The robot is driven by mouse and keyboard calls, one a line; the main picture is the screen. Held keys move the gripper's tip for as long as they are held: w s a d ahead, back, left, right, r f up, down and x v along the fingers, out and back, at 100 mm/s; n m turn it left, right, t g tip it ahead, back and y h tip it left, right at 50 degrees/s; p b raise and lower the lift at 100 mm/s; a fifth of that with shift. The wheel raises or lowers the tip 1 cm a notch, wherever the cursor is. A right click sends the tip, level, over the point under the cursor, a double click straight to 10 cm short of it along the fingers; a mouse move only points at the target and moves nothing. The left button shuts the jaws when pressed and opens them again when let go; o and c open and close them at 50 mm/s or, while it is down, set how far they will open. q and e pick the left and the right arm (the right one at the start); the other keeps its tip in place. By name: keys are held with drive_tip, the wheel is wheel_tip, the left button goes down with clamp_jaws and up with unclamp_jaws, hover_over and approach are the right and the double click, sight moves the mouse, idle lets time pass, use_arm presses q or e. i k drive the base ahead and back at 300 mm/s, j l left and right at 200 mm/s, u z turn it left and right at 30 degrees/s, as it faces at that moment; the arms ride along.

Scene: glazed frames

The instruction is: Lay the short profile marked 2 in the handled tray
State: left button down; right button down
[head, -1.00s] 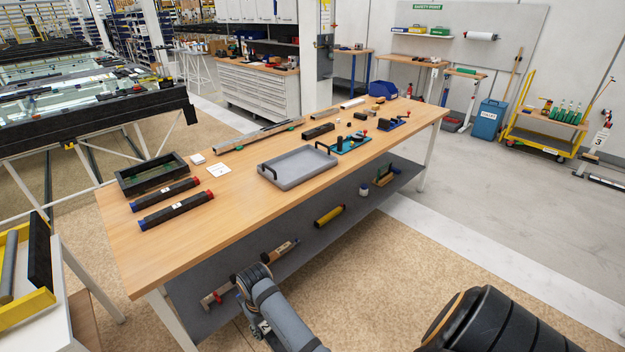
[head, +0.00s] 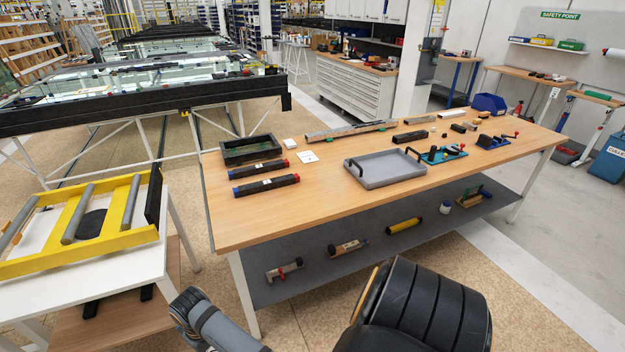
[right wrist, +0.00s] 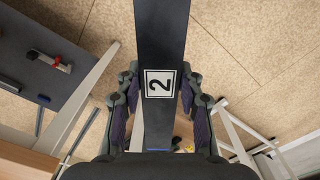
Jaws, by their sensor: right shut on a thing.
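The dark short profile with a white label marked 2 (right wrist: 161,35) shows in the right wrist view. My right gripper (right wrist: 160,88) is shut on it, with a finger on each side near the label. Floor shows beneath the held profile. The grey handled tray (head: 390,178) stands on the long wooden bench in the head view, with dark handles at its left and right ends. Its visible floor is empty. My right gripper and the held profile do not show in the head view. My left gripper is not in view.
Two dark bars with blue and red ends (head: 266,185) lie left of the tray, near a black open box (head: 250,149). Blue fixtures (head: 442,154) stand close to its right. The bench top (head: 300,215) is clear in front. A yellow roller frame (head: 100,222) stands at left.

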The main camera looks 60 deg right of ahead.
sight(384, 169)
drive_tip(key=k+l, duration=0.1)
drive_tip(key=l, duration=0.25)
drive_tip(key=k+l, duration=0.1)
drive_tip(key=l, duration=0.25)
drive_tip(key=k+l, duration=0.15)
drive_tip(key=l, duration=0.25)
drive_tip(key=k+l, duration=0.1)
drive_tip(key=l, duration=0.25)
drive_tip(key=k+l, duration=0.1)
drive_tip(key=l, duration=0.25)
drive_tip(key=k+l, duration=0.1)
drive_tip(key=l, duration=0.25)
drive_tip(key=u, duration=0.05)
